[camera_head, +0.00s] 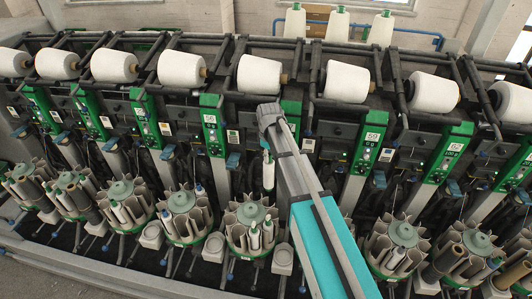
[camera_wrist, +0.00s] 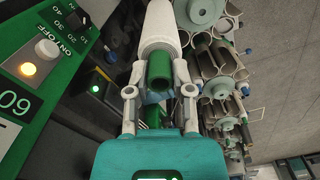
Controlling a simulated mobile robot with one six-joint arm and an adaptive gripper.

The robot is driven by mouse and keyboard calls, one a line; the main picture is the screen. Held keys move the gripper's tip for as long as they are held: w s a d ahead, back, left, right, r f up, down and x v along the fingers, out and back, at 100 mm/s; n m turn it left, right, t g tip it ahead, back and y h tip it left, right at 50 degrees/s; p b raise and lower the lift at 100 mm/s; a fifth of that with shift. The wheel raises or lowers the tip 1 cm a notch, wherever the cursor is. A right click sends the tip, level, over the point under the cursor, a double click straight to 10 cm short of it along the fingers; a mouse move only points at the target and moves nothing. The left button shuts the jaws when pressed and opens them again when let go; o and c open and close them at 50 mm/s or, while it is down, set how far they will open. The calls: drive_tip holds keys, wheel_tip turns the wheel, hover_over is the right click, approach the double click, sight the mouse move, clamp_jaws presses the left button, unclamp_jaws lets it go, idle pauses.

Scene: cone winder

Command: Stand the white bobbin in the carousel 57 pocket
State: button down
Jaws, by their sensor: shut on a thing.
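My gripper (camera_wrist: 160,92) is shut on the white bobbin (camera_wrist: 160,28), with one finger on each side of its green tube end (camera_wrist: 159,70). In the head view the bobbin (camera_head: 268,173) hangs roughly upright below the end of my arm, in front of the machine face. It is above and apart from a carousel (camera_head: 232,233) that has white bobbins standing in some of its pockets. I cannot read a 57 label, so I cannot tell which carousel carries that number. My arm hides part of the machine to the right of the bobbin.
More carousels stand in a row, such as one at left (camera_head: 181,216) and one at right (camera_head: 398,234). Green numbered panels (camera_head: 212,125) rise behind them. Large white cones (camera_head: 260,74) line the top. A control panel (camera_wrist: 45,60) is close at left in the wrist view.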

sight(268, 179)
drive_tip(key=shift+s+a, duration=0.1)
drive_tip(key=shift+f, duration=0.1)
drive_tip(key=shift+f+b, duration=1.8)
drive_tip(key=shift+b, duration=0.1)
drive_tip(key=shift+f, duration=0.1)
drive_tip(key=shift+f+b, duration=2.15)
drive_tip(key=shift+b, duration=0.1)
drive_tip(key=shift+f, duration=0.1)
drive_tip(key=shift+f+b, duration=2.15)
drive_tip(key=shift+b, duration=0.1)
